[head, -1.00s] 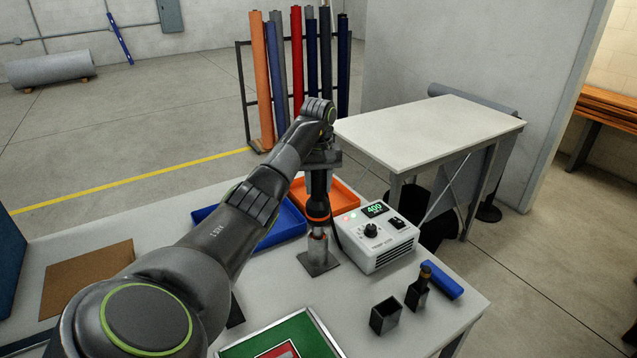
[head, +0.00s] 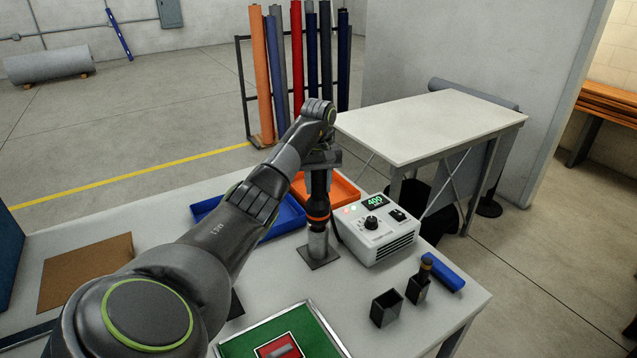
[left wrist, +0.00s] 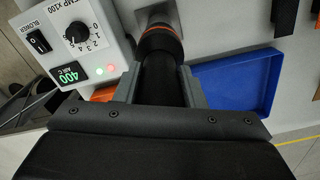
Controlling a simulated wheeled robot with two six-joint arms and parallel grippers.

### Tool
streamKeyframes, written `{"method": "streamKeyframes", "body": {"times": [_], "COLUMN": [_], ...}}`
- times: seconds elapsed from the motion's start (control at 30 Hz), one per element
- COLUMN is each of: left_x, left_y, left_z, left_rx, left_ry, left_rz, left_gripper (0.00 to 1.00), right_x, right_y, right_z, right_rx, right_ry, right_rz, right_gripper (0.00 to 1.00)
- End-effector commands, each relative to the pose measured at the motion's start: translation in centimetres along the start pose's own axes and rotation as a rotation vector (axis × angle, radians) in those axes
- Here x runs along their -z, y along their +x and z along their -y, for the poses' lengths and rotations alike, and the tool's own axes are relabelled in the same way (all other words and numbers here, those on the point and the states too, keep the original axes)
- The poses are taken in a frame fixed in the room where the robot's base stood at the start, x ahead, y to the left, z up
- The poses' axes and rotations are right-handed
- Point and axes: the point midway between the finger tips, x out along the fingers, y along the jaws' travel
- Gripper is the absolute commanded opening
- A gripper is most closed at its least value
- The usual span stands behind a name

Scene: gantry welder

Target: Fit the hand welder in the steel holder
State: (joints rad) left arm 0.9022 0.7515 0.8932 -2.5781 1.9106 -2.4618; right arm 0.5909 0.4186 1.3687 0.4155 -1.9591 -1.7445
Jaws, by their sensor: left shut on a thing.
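The hand welder (head: 318,206) has a black body with an orange collar and stands upright in the head view. My left gripper (head: 320,170) is shut on its upper body; the left wrist view shows the black handle (left wrist: 161,72) between the two grey fingers. The steel holder (head: 318,246) is a grey tube on a square base plate, directly below the welder. The welder's lower end meets the tube's top, and its nozzle is hidden, seemingly inside the tube. My right gripper is not in view.
A white control box (head: 377,230) reading 400 stands close right of the holder. An orange tray (head: 345,192) and a blue tray (head: 285,228) lie behind and left. A dark open box (head: 386,309), a holder with a brush-like tool (head: 420,287) and a green mat (head: 240,347) are nearer.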

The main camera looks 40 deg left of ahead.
Motion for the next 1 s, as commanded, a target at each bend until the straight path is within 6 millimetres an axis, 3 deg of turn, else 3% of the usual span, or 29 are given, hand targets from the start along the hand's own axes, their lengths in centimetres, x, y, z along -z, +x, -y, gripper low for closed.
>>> {"method": "streamKeyframes", "body": {"times": [0.97, 1.0], "left_x": [0.0, 0.1], "left_y": [2.6, 2.4], "left_z": [-0.1, -0.1], "left_rx": [-0.002, -0.002], "left_ry": [0.001, 0.001], "left_rz": [-0.003, -0.003], "left_gripper": [0.00, 0.42], "right_x": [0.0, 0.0], "right_y": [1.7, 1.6], "right_z": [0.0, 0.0], "right_rx": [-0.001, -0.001], "right_ry": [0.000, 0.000], "right_rz": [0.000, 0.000], "right_gripper": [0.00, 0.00]}}
